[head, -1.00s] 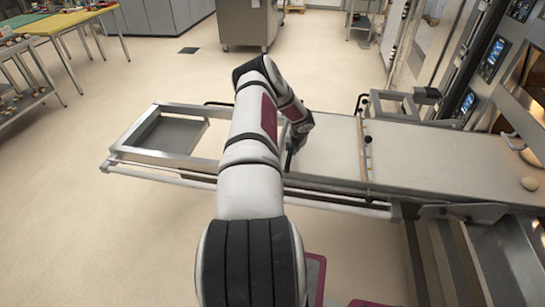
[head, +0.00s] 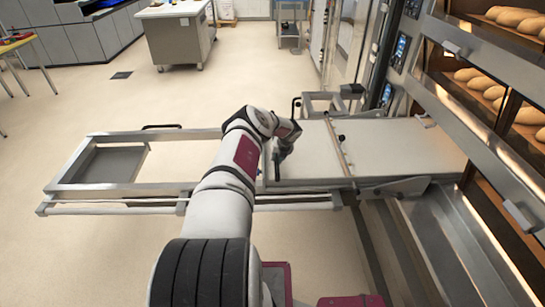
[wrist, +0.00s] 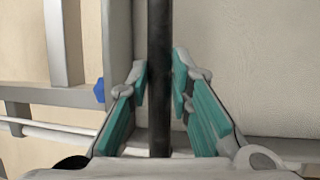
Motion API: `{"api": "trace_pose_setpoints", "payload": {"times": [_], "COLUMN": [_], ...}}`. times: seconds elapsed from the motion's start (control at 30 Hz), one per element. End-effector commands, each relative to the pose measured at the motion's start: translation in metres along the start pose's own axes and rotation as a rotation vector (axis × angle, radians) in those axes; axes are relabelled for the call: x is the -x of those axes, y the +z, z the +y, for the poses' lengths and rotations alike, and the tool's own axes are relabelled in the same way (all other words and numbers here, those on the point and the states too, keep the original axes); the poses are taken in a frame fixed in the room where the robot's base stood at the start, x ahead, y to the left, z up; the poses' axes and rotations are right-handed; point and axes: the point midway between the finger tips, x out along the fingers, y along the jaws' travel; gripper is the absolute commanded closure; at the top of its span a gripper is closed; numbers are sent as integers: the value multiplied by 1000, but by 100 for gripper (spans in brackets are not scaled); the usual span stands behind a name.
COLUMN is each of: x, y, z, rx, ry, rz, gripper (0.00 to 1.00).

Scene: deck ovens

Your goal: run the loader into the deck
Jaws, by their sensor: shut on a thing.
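The loader is a long cream belt board (head: 310,150) in a metal frame (head: 95,188). It lies level, with its right end at the deck mouth of the oven (head: 450,150). How far the right end reaches inside is hard to tell. My gripper (head: 281,158) is at the left part of the board, low over it. In the wrist view, the teal finger pads of my gripper (wrist: 160,88) stand either side of a dark upright handle bar (wrist: 160,50) and are shut on it. My arm hides part of the frame.
Several loaves (head: 515,17) sit on shelves in the oven decks at the right. A metal crossbar (head: 338,147) spans the board. Metal rails (head: 430,250) lie below the deck at the lower right.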

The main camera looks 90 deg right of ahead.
Motion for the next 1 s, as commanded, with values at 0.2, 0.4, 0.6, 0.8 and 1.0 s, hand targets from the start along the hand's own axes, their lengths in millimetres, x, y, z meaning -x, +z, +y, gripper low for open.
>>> {"api": "trace_pose_setpoints", "payload": {"times": [0.2, 0.4, 0.6, 0.8, 1.0], "x": [1, 2, 2, 1, 9], "y": [0, 0, 1, 1, 2], "z": [-8, -9, -9, -6, -6], "rx": [0, 0, 0, 1, -1], "ry": [-6, -10, -9, -5, -4], "rz": [-2, -3, -3, -2, -2], "gripper": [100, 100, 60, 60, 60]}}
